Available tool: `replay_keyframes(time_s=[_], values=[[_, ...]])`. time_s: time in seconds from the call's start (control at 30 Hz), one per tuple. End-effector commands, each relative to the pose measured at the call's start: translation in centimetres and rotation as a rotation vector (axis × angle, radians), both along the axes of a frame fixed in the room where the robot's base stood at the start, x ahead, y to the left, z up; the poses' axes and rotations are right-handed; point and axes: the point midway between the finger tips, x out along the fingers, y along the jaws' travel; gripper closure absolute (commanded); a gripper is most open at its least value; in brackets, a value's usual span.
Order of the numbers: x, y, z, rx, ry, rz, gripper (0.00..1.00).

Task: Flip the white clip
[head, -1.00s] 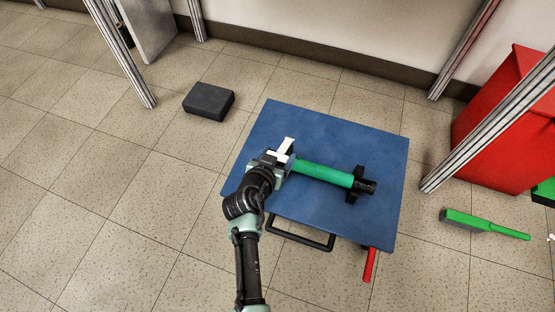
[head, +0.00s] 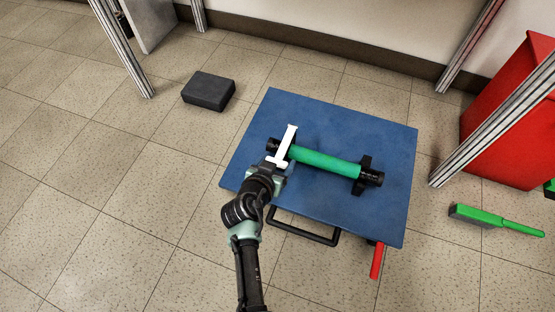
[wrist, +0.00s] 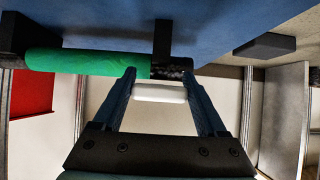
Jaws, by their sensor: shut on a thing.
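The white clip (head: 286,146) shows in the head view as a T-shaped white piece at the left end of a green roll (head: 325,161). The roll lies on the blue table top, with black ends in black holders. My gripper (head: 273,169) is at the near side of the clip, left of the roll. In the wrist view the white clip (wrist: 160,93) spans between the two blue fingers of my gripper (wrist: 163,98), which is shut on it. The green roll (wrist: 90,63) and a black holder are just beyond. Whether the clip touches the roll is unclear.
The blue table (head: 340,120) has a black handle (head: 305,232) and a red handle (head: 376,261) at its near edge. A dark box (head: 208,92) lies on the floor at left. A red cabinet (head: 510,115) and a green tool (head: 490,217) are at right. The table's far side is clear.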

Motion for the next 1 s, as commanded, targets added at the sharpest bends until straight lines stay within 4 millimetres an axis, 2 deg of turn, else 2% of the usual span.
replay_keyframes(time_s=[0.37,0.4,0.5,0.8,1.0], values=[[-0.1,0.1,-0.2,0.003,0.004,0.001,1.0],[-0.1,0.1,-0.2,0.003,0.004,0.001,0.2],[0.0,0.1,-0.2,0.003,0.002,0.001,0.02],[-0.2,0.1,0.2,0.001,0.001,0.001,0.0],[-2.1,0.6,1.9,-0.002,0.002,0.004,0.0]])
